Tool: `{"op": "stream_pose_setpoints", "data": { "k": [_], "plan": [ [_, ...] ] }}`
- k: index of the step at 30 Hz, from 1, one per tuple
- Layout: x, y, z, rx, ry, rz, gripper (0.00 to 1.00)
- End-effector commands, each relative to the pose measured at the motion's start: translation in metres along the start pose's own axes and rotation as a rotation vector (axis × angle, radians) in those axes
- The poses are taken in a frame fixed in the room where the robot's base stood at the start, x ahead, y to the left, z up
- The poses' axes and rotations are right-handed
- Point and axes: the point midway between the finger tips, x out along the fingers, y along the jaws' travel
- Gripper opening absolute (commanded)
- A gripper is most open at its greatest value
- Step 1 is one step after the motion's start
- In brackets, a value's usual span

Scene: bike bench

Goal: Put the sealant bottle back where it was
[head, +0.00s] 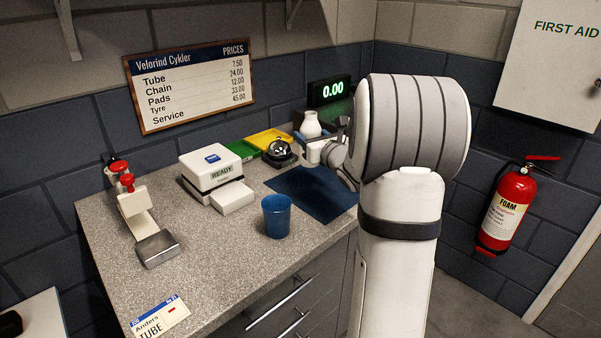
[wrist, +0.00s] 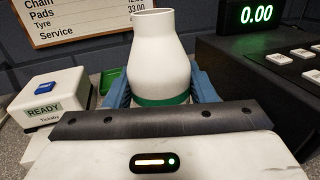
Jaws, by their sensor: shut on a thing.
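The white sealant bottle (wrist: 163,62) stands upright in the wrist view, with a green band near its base. My gripper (wrist: 160,95) is shut on it, with blue fingers at both sides of its lower part. In the head view the bottle (head: 311,124) shows at the end of my arm, above the back right of the bench. The bottle's base is hidden behind my gripper, so I cannot tell whether it touches anything.
A dark blue mat (head: 310,193) lies on the bench (head: 190,270). The front middle is clear.

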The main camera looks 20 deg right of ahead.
Motion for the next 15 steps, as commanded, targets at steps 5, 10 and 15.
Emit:
{"op": "stream_pose_setpoints", "data": {
  "k": [5, 10, 15],
  "plan": [
    [0.003, 0.008, -0.033, 0.003, 0.003, 0.013, 0.23],
    [0.005, 0.013, -0.045, 0.001, 0.001, 0.022, 0.23],
    [0.005, 0.014, -0.065, 0.003, 0.003, 0.024, 0.23]
  ]
}}
